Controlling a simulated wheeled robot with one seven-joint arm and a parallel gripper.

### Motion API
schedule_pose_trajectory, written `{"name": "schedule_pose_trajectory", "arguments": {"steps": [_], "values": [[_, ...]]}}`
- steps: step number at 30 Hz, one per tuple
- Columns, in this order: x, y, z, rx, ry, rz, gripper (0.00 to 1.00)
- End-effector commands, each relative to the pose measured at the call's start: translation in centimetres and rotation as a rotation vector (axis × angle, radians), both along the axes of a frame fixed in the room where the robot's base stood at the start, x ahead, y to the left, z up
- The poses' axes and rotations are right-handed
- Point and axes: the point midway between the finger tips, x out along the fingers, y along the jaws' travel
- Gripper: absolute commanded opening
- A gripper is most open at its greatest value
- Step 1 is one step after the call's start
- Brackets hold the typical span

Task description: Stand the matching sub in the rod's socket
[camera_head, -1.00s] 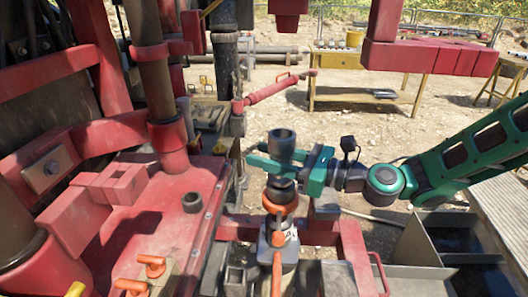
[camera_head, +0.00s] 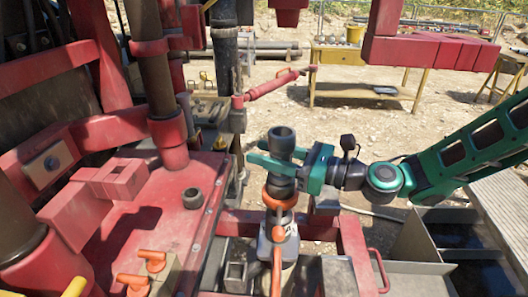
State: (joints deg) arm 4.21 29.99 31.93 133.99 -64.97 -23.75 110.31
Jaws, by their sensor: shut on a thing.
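My gripper (camera_head: 280,163) is shut on a dark grey, hollow-topped cylindrical sub (camera_head: 281,141). The sub is upright, its open top showing above the green fingers. Directly below the fingers, a dark cylindrical part (camera_head: 281,184) runs down to an orange ring (camera_head: 280,194) with an orange handle (camera_head: 277,265). The rod's socket is hidden behind the fingers and the parts there, so I cannot tell whether the sub touches or sits in it. A short dark ring-shaped piece (camera_head: 192,198) stands on the red deck to the left.
The red deck (camera_head: 130,230) and rig column (camera_head: 155,70) fill the left. Orange-handled parts (camera_head: 150,262) lie at the deck's front. A grey tank (camera_head: 425,240) is at lower right. A wooden bench (camera_head: 355,90) stands behind on open ground.

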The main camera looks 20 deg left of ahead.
Motion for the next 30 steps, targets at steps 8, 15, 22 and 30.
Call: {"name": "schedule_pose_trajectory", "arguments": {"steps": [8, 15, 22, 30], "values": [[-0.04, 0.04, -0.23, 0.004, 0.000, 0.001, 0.00], [-0.04, 0.04, -0.57, 0.003, -0.001, 0.001, 0.00], [-0.06, 0.03, -0.75, 0.000, -0.001, 0.001, 0.00], [-0.03, 0.00, -0.76, 0.000, 0.000, 0.001, 0.59]]}}
